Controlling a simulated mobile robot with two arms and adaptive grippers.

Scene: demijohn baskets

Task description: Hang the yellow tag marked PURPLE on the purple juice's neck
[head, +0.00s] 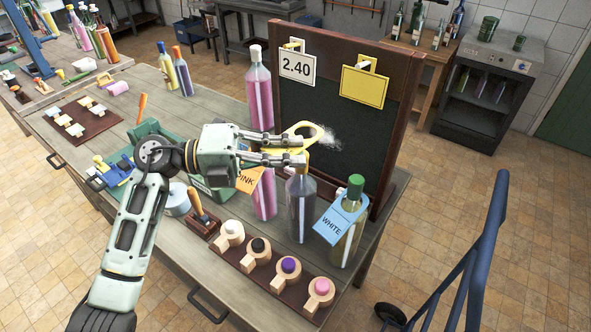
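My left gripper (302,150) comes in from the left and is shut on a yellow tag (291,133). The tag is held roughly flat, its rounded holed end pointing right; no lettering shows on it. I cannot tell whether the tag's hole touches the neck. To the left, a pink bottle (264,200) wears an orange tag marked PINK (249,179). To the right, a pale, green-capped bottle (347,238) wears a blue tag marked WHITE (334,221). My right gripper is out of view.
A dark framed board (330,115) stands behind the bottles, bearing a 2.40 card (297,67) and a blank yellow card (364,86). A taller pink bottle (260,95) stands at its left.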

